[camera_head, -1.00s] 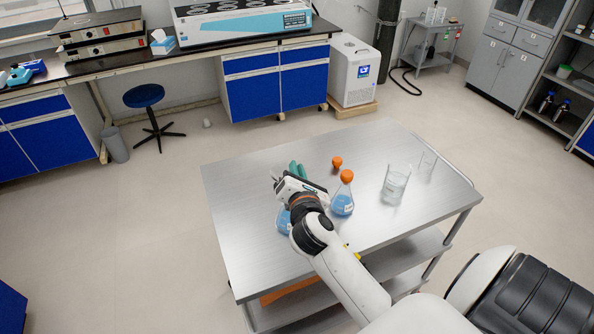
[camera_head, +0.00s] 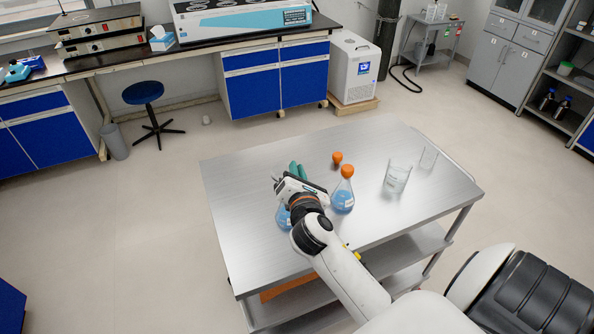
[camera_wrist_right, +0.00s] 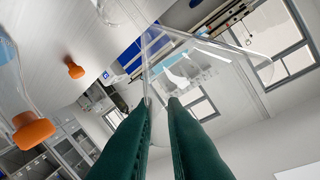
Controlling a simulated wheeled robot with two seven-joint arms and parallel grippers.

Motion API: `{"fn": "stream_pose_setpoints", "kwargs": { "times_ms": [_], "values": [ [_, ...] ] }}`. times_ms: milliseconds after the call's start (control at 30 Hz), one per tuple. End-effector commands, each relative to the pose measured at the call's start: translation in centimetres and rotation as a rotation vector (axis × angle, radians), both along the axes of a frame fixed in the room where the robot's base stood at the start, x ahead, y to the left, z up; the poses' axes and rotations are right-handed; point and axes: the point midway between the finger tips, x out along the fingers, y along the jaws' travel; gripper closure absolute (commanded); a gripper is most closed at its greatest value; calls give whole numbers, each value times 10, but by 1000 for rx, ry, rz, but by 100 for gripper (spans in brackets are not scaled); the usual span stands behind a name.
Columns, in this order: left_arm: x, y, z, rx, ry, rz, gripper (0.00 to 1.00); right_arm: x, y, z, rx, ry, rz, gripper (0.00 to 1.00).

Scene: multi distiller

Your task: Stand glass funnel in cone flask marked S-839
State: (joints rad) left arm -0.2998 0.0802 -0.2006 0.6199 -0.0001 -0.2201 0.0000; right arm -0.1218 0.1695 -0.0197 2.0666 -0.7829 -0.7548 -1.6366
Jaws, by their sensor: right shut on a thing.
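My right gripper (camera_head: 297,168), with green fingers, is above the left part of the steel cart. In the right wrist view its fingers (camera_wrist_right: 160,100) are shut on the clear glass funnel (camera_wrist_right: 205,45), whose wide cone flares beyond the tips. In the head view the funnel cannot be made out. A cone flask with blue liquid (camera_head: 283,217) stands beneath my right gripper, its neck hidden by the gripper. A second blue-filled cone flask (camera_head: 343,201) with an orange stopper stands to its right. Neither label can be read. My left gripper is not in view.
A loose orange stopper (camera_head: 337,158) sits behind the flasks. A glass beaker (camera_head: 396,179) and a smaller clear vessel (camera_head: 428,157) stand to the right. The cart top (camera_head: 240,190) is bare at its left and front.

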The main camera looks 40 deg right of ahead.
Motion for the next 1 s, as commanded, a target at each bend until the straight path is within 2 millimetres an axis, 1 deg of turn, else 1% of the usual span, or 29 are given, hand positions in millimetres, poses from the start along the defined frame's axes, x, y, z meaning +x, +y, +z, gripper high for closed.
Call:
{"fn": "stream_pose_setpoints", "kwargs": {
  "times_ms": [900,933,1000],
  "values": [
    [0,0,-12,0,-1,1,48,0,0,-20,0,1,1,100],
    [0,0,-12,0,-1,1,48,0,0,-20,0,1,1,88],
    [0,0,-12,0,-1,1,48,0,0,-19,1,1,0,76]
  ]
}}
